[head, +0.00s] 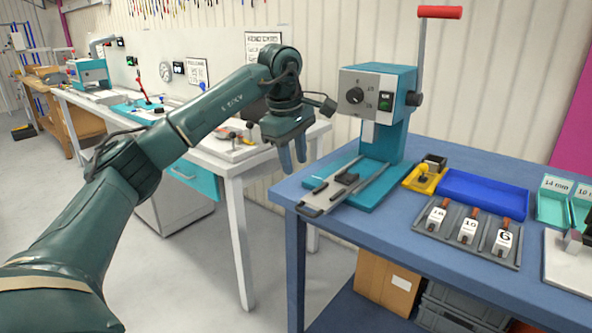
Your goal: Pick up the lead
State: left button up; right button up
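I cannot make out a lead for certain in the head view. My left gripper (294,166) hangs fingers down beyond the near left corner of the blue table (330,222). Its two fingers stand slightly apart, with nothing visible between them. It is to the left of the teal bench press (389,118) and touches nothing that I can see. My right gripper is not in view.
The press has a red-handled lever (440,12) and a base with a metal slide (329,190). To its right are a yellow fixture (425,180), an empty blue tray (483,196), a grey rack (428,228) of numbered blocks and teal bins (553,207). A white bench (232,175) stands behind my arm.

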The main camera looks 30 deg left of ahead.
aim_at(435, 220)
jog(key=k, duration=1)
